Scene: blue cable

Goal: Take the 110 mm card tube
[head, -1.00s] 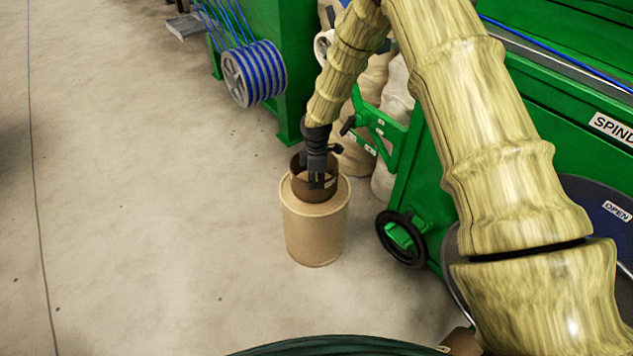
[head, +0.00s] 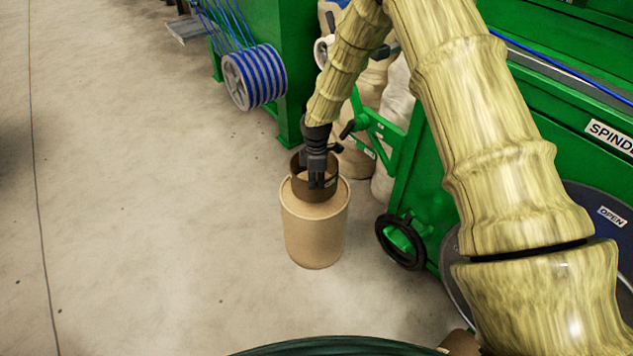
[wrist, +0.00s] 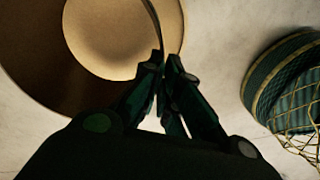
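The card tube (head: 299,187) is a short, wide brown ring, open at the top, with a small pale label. It stands upright on a tan drum (head: 315,232). My gripper (head: 318,185) points down at the tube's near right side. In the wrist view my gripper (wrist: 162,68) has its fingertips nearly together, with the tube's thin wall (wrist: 155,22) running between them. The fingers appear closed on this wall, one inside and one outside. The exact contact is dark and partly hidden by the fingers.
A green machine with a black handwheel (head: 400,240) stands close right of the drum. Pale sacks (head: 388,135) are behind it. A blue-wound reel (head: 253,77) is at the back left. Floor to the left is clear. A dark green netted object (wrist: 290,85) shows in the wrist view.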

